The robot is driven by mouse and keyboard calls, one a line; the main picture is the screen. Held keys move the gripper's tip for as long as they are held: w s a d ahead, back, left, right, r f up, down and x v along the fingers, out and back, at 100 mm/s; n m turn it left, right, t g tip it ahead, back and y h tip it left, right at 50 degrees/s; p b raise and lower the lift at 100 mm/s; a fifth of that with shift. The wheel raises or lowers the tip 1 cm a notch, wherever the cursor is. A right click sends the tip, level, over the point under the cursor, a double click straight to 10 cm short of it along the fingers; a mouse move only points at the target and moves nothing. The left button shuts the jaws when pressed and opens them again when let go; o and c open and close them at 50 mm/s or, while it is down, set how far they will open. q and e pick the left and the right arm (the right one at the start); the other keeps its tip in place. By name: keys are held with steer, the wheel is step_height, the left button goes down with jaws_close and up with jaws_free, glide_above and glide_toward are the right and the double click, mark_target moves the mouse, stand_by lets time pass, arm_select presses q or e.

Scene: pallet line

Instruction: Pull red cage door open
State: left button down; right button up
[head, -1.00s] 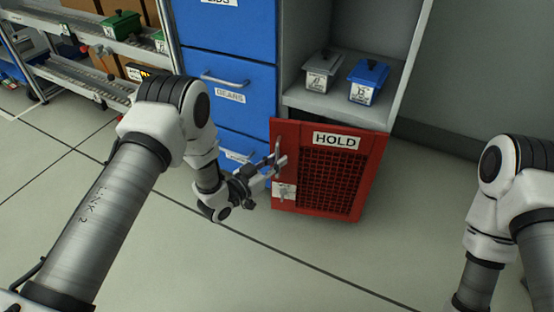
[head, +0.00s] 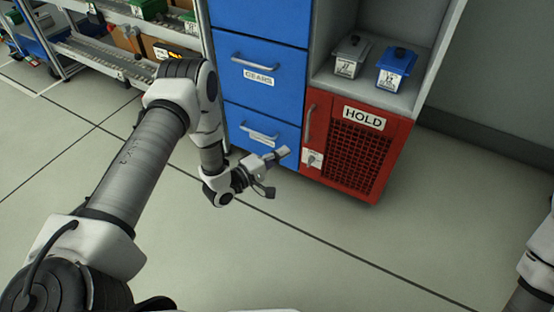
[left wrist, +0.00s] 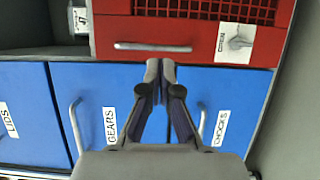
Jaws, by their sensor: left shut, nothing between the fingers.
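The red cage door (head: 359,151) is marked HOLD, has a mesh panel, and looks flush with its cabinet. Its upright bar handle (head: 310,124) is on its left side, with a white latch plate and grey knob (head: 312,159) below. In the left wrist view the door (left wrist: 190,30) is at the top, with the handle (left wrist: 153,47) and latch plate (left wrist: 235,43). My left gripper (head: 283,153) is shut and empty, left of the door and apart from the handle. Its fingertips (left wrist: 161,66) show just beside the handle in the wrist view. My right gripper is out of view.
Blue drawers (head: 258,82) stand left of the door, with protruding handles. A grey lidded bin (head: 350,57) and a blue one (head: 395,68) sit on the shelf above. A rack (head: 120,40) stands at the far left. The floor in front is clear.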

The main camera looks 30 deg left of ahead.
arm_select(q)
steer(key=b+x, duration=0.1)
steer(key=x, duration=0.4)
steer(key=shift+w+b, duration=0.1)
steer(key=shift+b, duration=0.3)
steer(key=shift+d, duration=0.15)
stand_by(1.5)
